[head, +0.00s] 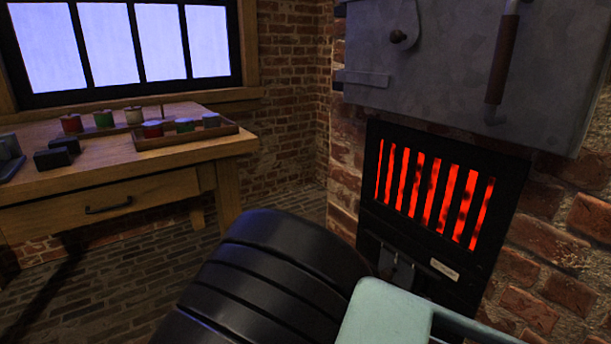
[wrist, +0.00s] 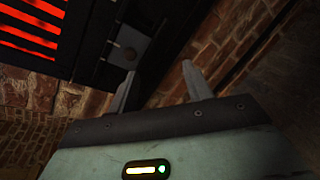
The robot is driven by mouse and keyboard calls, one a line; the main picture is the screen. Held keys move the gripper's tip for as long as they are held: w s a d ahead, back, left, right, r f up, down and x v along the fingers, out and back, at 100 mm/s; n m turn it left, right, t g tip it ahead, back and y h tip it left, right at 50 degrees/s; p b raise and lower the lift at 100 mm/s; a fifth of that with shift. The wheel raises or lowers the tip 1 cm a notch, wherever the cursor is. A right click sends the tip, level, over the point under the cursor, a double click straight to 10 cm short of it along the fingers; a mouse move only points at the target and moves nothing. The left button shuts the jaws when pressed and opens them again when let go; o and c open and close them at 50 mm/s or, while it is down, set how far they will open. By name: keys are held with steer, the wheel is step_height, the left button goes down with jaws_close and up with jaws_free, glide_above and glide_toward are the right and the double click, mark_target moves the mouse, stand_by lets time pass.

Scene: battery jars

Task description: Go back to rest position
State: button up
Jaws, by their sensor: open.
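My gripper (wrist: 160,88) shows in the wrist view with its two grey fingers spread apart and nothing between them. It is near the black furnace grate door (wrist: 85,40), whose red glowing slots are at the upper left of that view. In the head view my black arm and pale green wrist housing fill the lower middle, and the fingers are not visible there. The furnace door (head: 455,268) stands behind the arm, closed, with red glow behind its bars. I cannot tell whether the fingers touch anything.
A wooden workbench (head: 165,170) stands at the left under a window. It holds a wooden tray (head: 190,138) with several small jars, more jars behind it, and dark blocks (head: 58,155). A grey metal door (head: 470,65) is above the grate. Brick floor (head: 110,290) is open at lower left.

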steer(key=s+d+r+m+g+y, duration=0.35)
steer(key=s+r+y, duration=0.4)
steer(key=s, duration=0.25)
steer(key=s+d+r+m+g+y, duration=0.35)
steer(key=s+r+y, duration=0.4)
steer(key=s, duration=0.35)
step_height(320, 180, up, 36)
steer(key=p, duration=3.5)
steer(key=shift+w+t+h, duration=0.15)
steer(key=shift+t+h, duration=0.15)
steer(key=shift+t, duration=0.1)
